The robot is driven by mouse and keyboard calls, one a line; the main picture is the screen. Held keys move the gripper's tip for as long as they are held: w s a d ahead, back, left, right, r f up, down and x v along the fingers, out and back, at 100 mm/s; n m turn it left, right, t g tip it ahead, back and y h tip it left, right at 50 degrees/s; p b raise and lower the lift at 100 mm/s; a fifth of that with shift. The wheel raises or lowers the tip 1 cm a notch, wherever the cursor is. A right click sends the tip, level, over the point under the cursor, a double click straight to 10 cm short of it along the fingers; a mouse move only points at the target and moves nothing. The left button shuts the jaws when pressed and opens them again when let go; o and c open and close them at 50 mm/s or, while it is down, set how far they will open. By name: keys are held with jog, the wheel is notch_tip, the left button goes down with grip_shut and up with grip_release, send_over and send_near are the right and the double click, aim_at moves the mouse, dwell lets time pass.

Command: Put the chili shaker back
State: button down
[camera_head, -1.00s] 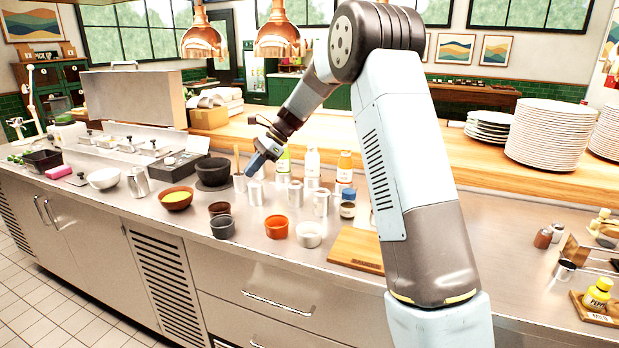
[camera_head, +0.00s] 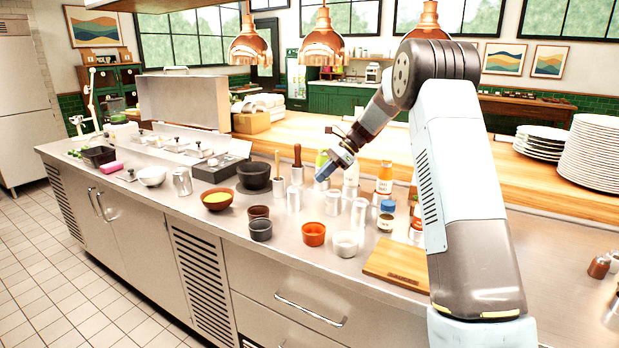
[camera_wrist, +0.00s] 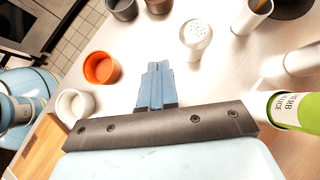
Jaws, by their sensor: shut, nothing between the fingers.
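I cannot tell which container is the chili shaker; no readable label marks it. Several pale metal shakers stand on the steel counter, among them a left one (camera_head: 294,199), a middle one (camera_head: 333,203) and a right one (camera_head: 360,213). In the wrist view a shaker with a perforated top (camera_wrist: 196,36) stands beyond my fingertips, slightly right. My gripper (camera_head: 323,174) is over the shaker group, apart from them. In the wrist view my gripper (camera_wrist: 156,68) has its fingers together, with nothing between them.
An orange ramekin (camera_head: 314,234), a white ramekin (camera_head: 346,244) and dark cups (camera_head: 260,229) stand in front. A blue-lidded jar (camera_head: 386,216), an orange bottle (camera_head: 385,178) and a green-labelled bottle (camera_wrist: 295,112) stand close by. A cutting board (camera_head: 397,264) lies at right.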

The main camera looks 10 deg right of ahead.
send_near(334, 202)
jog(key=w+a+r, duration=0.1)
jog(key=w+r, duration=0.1)
jog(key=w, duration=0.1)
notch_tip(334, 202, down, 5)
jog(key=shift+s+d+f, duration=0.1)
jog(key=shift+d, duration=0.1)
jog(key=shift+a, duration=0.5)
jog(key=shift+s, duration=0.1)
